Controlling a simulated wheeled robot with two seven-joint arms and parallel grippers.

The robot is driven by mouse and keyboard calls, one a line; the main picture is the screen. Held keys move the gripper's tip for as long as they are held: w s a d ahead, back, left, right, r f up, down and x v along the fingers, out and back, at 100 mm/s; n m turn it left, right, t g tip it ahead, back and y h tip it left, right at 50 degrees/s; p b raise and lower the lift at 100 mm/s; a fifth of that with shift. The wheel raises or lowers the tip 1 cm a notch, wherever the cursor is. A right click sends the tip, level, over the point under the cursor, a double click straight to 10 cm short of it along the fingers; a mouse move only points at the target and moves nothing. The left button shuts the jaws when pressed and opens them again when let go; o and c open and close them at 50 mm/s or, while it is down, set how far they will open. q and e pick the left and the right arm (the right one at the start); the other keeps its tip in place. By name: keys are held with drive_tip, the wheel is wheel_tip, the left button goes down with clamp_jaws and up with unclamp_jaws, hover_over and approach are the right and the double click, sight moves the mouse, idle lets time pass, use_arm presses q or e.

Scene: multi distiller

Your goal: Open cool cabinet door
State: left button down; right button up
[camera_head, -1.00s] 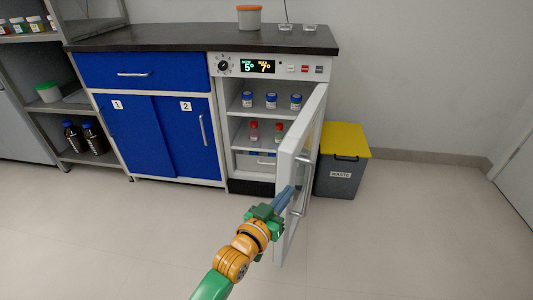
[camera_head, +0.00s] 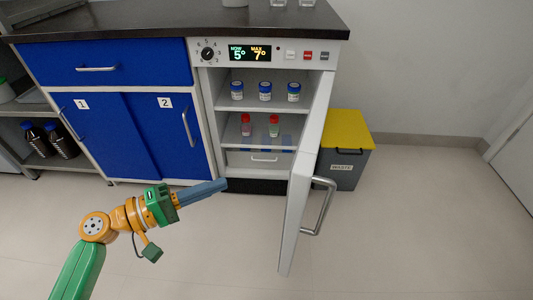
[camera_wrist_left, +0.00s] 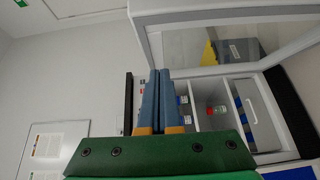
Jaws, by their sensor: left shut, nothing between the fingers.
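The cool cabinet (camera_head: 265,125) stands under the right end of the dark counter. Its door (camera_head: 305,165) is swung wide open toward me, hinged on the right, with a metal handle (camera_head: 322,208) on its outer side. My left gripper (camera_head: 222,184) is shut and empty, in front of the cabinet and left of the door, apart from both. In the left wrist view the shut fingers (camera_wrist_left: 158,85) point toward the cabinet, with the glazed door (camera_wrist_left: 200,45) above them. My right gripper is not in view.
White jars with blue lids (camera_head: 265,91) and red-capped bottles (camera_head: 274,126) stand on the cabinet shelves. A grey waste bin with a yellow lid (camera_head: 345,128) stands behind the door. Blue cupboards (camera_head: 130,130) are on the left. The floor in front is clear.

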use_arm(q)
drive_tip(key=w+d+r+p, duration=0.1)
drive_tip(key=w+d+p, duration=0.1)
drive_tip(key=d, duration=1)
drive_tip(key=shift+w+d, duration=0.4)
drive_tip(key=shift+w, duration=0.1)
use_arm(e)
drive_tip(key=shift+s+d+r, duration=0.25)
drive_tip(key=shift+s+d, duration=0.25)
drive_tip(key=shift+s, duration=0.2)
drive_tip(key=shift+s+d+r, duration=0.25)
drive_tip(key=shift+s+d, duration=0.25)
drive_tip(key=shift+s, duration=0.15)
use_arm(q)
drive_tip(key=shift+r, duration=0.1)
